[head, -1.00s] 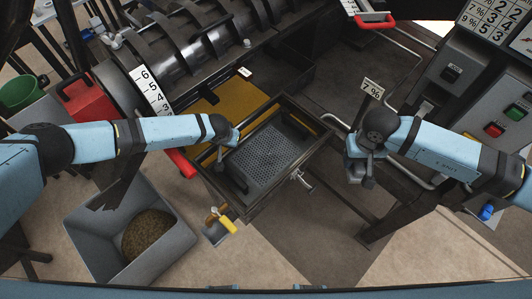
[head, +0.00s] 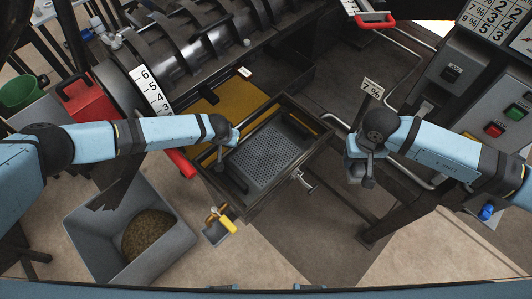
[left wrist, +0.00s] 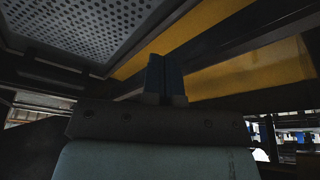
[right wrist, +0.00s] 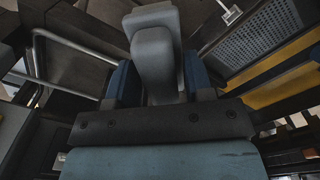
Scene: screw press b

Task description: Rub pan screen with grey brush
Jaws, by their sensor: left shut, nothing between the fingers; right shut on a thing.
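The pan screen (head: 268,154) is a grey perforated sheet inside a dark rectangular pan frame in the middle of the head view. It also shows at the top left of the left wrist view (left wrist: 75,25) and at the upper right of the right wrist view (right wrist: 262,38). My left gripper (head: 232,137) is shut and empty at the pan's left edge. My right gripper (head: 362,168) is right of the pan, apart from it, shut on a smooth grey piece (right wrist: 155,62), apparently the grey brush. Its bristles are not visible.
A grey bin (head: 92,232) with brown material stands at lower left. A yellow-handled item (head: 226,225) is near the pan's front corner. A metal lever (head: 305,181) sticks out at the pan's right side. A control box (head: 505,125) and a screw press (head: 185,60) stand nearby.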

